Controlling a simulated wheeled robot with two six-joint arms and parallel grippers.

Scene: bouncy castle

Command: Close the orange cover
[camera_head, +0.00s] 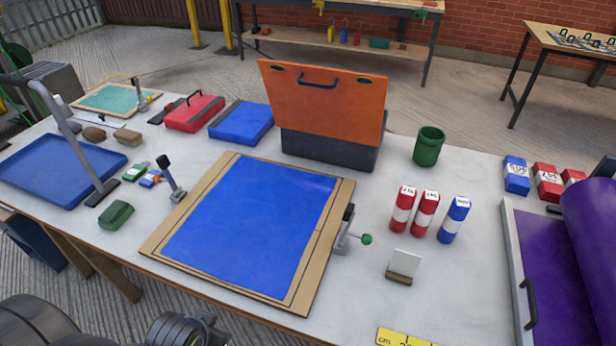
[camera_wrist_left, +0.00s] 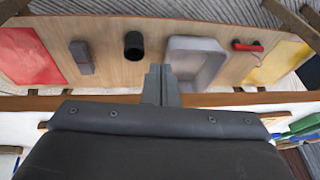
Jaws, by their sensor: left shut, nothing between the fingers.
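The orange cover (camera_head: 322,108) stands raised and open, tilted back, on a dark grey box (camera_head: 325,148) at the back middle of the white table in the head view. It has a black handle (camera_head: 318,80) near its upper edge. The inside of the box is hidden behind its front wall and the cover. In the left wrist view my left gripper (camera_wrist_left: 161,72) is shut and empty. It touches nothing that I can make out, and the orange cover does not show there. Dark parts of my arm show at the bottom left of the head view. My right gripper is not in view.
A blue panel in a tan frame (camera_head: 346,196) lies before the box. A green cup (camera_head: 428,147) stands right of it, and a blue case (camera_head: 241,123) lies left. Red, white and blue blocks (camera_head: 425,213) stand front right. A grey tray (camera_wrist_left: 197,62) shows in the wrist view.

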